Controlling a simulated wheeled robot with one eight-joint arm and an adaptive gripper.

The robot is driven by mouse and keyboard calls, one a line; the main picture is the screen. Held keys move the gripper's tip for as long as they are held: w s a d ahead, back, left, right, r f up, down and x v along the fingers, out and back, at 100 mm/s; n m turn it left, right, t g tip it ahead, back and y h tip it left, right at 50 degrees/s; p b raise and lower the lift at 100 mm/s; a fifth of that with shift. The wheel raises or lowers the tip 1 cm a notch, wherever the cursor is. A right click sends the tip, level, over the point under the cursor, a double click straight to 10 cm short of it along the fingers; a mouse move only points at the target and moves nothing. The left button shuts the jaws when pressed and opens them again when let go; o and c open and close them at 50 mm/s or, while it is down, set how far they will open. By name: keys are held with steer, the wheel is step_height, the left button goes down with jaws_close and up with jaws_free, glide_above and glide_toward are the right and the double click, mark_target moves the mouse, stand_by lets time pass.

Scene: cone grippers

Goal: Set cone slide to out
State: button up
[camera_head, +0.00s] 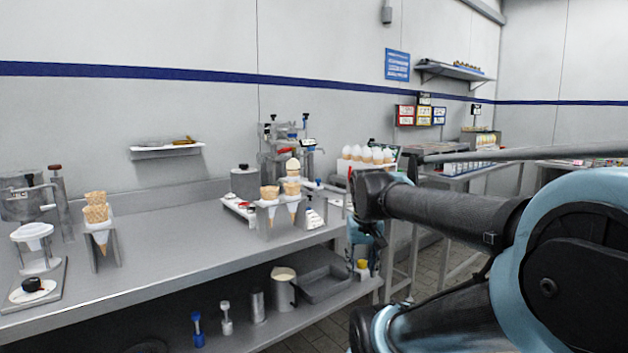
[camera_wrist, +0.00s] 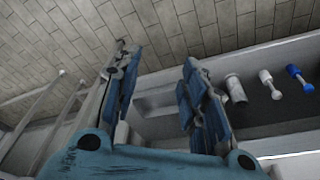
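I cannot tell which part is the cone slide. A metal machine with red and blue knobs (camera_head: 285,137) stands at the back of the steel counter (camera_head: 180,225). In front of it, a metal cone stand (camera_head: 281,215) holds cones (camera_head: 270,192). Another stand (camera_head: 107,249) with stacked cones (camera_head: 97,208) is at the left. My gripper (camera_wrist: 160,58) is open and empty in the wrist view, its blue-padded fingers apart above the tiled floor and lower shelf. In the head view it hangs beyond the counter's right end, partly hidden by my arm.
The counter's middle is clear. A lower shelf holds a grey tray (camera_head: 322,285), a metal jug (camera_head: 283,292) and blue and white tools (camera_head: 198,330). A press-like device (camera_head: 38,250) stands far left. A rack of pale egg-shaped items (camera_head: 367,156) is near my arm.

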steer(key=w+a+r+m+t, duration=0.1)
steer(key=w+a+r, duration=0.2)
steer(key=w+r, duration=0.75)
steer(key=w+a+r, duration=0.4)
steer(key=w+r, duration=0.6)
steer(key=r, duration=0.2)
steer(key=w+a+r+m+t, duration=0.1)
steer(key=w+a+r, duration=0.2)
steer(key=w+r, duration=0.75)
steer(key=shift+h, duration=0.3)
steer(key=x, duration=1.7)
steer(key=shift+s+d+f, duration=0.1)
steer(key=shift+s, duration=0.2)
jaws_close()
